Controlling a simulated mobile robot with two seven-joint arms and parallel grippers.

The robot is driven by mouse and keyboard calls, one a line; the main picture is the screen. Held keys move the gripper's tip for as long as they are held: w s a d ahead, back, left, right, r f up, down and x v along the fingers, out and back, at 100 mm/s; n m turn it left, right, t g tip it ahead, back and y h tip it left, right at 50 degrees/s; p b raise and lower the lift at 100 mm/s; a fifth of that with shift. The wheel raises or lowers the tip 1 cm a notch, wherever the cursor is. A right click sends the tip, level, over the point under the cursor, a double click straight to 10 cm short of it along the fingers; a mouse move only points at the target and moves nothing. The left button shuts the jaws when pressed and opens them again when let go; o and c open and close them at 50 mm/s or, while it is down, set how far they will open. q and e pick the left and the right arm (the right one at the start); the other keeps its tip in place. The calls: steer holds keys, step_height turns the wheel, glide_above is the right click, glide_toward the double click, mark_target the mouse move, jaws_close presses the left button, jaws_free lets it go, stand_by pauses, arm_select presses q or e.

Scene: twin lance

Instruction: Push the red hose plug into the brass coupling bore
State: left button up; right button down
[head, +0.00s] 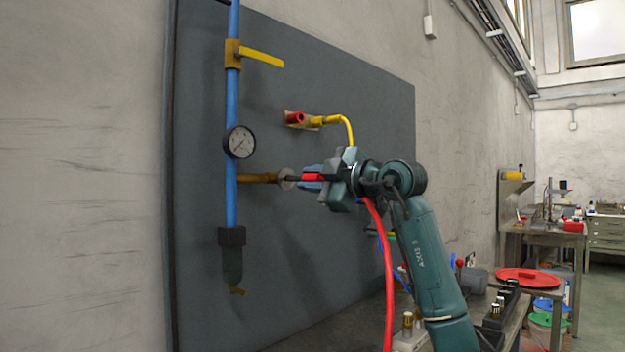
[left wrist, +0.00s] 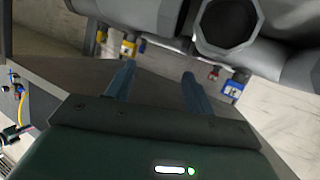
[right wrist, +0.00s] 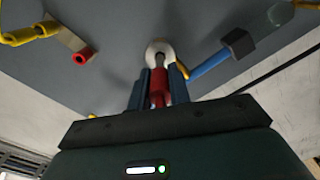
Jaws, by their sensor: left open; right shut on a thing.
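My right gripper (head: 308,178) is shut on the red hose plug (head: 314,177) in front of the grey panel. The plug's dark tip points left at the brass coupling (head: 262,178) and overlaps its round pale flange. In the right wrist view, the plug (right wrist: 158,88) sits between the blue fingers (right wrist: 160,75), its tip in front of the coupling flange (right wrist: 160,47). The bore is hidden, and I cannot tell whether the tip is inside it. A red hose (head: 386,270) hangs from this gripper. My left gripper (left wrist: 156,72) shows only in its wrist view, open and empty.
A blue pipe (head: 231,100) with a gauge (head: 239,142) and yellow-handled valve (head: 262,57) runs down the panel's left. Above the coupling, a red fitting (head: 295,118) adjoins a yellow hose (head: 345,122). A bench with a red lid (head: 528,275) nearby stands right.

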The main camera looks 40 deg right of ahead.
mark_target(298, 179)
steer(key=shift+w+a+p, duration=0.15)
steer(key=shift+w+p, duration=1.15)
steer(key=shift+w, duration=0.7)
steer(key=shift+w+p, duration=0.35)
steer(key=shift+w, duration=0.05)
stand_by(1.7)
steer(key=shift+r, duration=0.1)
stand_by(0.6)
steer(key=shift+s, duration=0.1)
stand_by(0.4)
steer(key=shift+s, duration=0.1)
steer(key=shift+s+b, duration=0.35)
steer(key=shift+s, duration=0.05)
steer(key=shift+s+b, duration=0.65)
steer(key=shift+s, duration=0.8)
stand_by(0.8)
